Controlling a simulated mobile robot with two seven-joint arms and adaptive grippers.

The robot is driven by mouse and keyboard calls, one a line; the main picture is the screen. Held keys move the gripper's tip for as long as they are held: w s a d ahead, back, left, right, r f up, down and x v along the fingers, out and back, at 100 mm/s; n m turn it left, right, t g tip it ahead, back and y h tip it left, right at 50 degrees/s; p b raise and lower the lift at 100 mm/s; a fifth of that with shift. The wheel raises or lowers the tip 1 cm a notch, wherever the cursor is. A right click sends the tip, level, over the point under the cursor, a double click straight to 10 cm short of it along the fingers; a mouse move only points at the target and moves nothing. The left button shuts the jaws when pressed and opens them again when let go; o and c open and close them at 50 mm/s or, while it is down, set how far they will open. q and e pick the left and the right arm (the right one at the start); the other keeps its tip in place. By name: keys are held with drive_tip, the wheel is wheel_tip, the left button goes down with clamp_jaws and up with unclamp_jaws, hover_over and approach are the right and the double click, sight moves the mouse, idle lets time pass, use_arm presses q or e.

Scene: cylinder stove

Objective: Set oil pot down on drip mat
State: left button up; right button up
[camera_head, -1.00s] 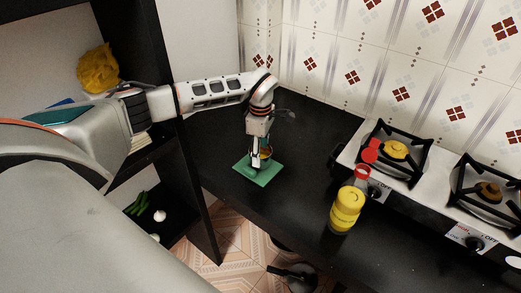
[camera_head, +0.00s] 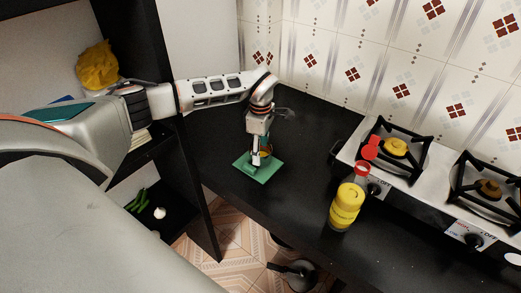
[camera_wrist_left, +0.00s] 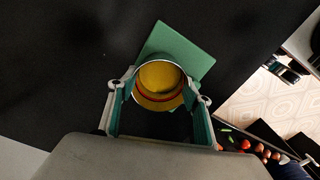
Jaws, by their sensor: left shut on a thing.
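The drip mat (camera_head: 258,173) is a flat green square on the black counter, and it also shows in the left wrist view (camera_wrist_left: 185,52). The oil pot (camera_wrist_left: 160,80) is a small round open pot with yellow inside, seen from above between my left gripper's fingers. My left gripper (camera_wrist_left: 158,95) is shut on it. In the head view my left gripper (camera_head: 259,155) is over the mat, and the oil pot is mostly hidden by the fingers. I cannot tell whether the pot's base touches the mat. My right gripper is not in view.
A dark shelf (camera_head: 170,130) stands at left. The counter around the mat is clear.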

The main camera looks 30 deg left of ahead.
use_arm(q)
drive_tip(key=o, duration=1.3)
drive_tip(key=shift+c, duration=0.2)
